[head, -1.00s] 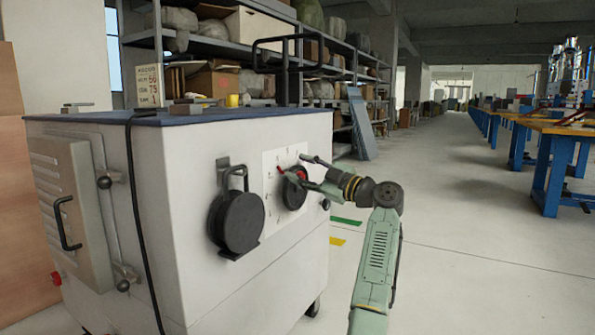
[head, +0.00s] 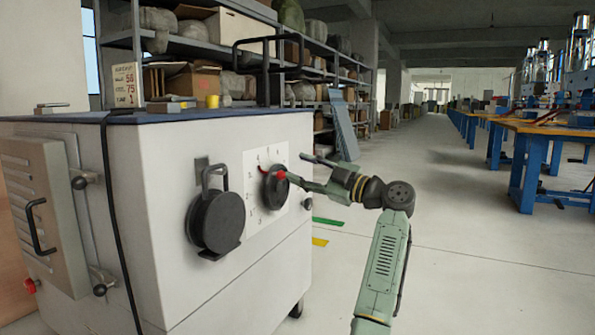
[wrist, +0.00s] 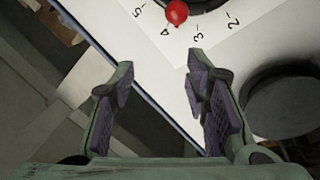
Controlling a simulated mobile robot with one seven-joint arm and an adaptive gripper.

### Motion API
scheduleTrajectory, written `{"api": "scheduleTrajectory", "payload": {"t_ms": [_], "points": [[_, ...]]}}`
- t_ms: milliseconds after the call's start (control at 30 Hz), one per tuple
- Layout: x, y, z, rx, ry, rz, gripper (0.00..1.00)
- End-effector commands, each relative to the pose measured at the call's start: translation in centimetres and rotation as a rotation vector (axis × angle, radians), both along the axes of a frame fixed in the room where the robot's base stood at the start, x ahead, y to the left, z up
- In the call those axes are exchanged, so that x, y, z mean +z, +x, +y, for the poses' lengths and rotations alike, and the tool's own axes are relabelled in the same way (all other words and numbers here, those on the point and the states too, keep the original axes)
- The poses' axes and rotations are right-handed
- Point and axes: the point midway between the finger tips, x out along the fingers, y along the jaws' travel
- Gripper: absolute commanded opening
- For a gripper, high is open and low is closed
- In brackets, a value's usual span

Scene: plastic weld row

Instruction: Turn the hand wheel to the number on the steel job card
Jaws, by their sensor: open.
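The hand wheel (head: 275,190) is a black disc on a white numbered plate (head: 251,216) on the cabinet front. Its red knob (head: 281,175) is at the wheel's upper right. In the wrist view the red knob (wrist: 176,12) sits close to the printed 4, with 5, 3 and 2 beside it. My gripper (head: 295,168) is at the right of the wheel. In the wrist view my gripper (wrist: 160,65) is open and empty, its fingertips short of the knob. The job card (head: 126,86) stands on the cabinet; its rows seem to end in 56, 75 and 1, its heading illegible.
A round black part with a handle (head: 216,215) juts from the cabinet (head: 160,190) left of the wheel. A black cable (head: 112,220) hangs down the cabinet. Shelves (head: 195,45) stand behind. Open floor (head: 450,220) lies right, with blue-legged benches (head: 530,160) beyond.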

Motion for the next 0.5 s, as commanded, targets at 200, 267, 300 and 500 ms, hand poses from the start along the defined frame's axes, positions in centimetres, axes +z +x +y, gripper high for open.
{"api": "scheduleTrajectory", "payload": {"t_ms": [200, 267, 300, 500], "points": [[0.1, -1.0, -1.2, -0.001, 0.0, -0.001, 0.42], [0.1, -1.3, -1.6, -0.001, 0.0, -0.001, 0.42], [0.2, -1.5, -1.8, -0.002, 0.0, -0.001, 0.42], [0.3, -2.3, -2.7, 0.0, 0.0, 0.0, 0.42]]}}
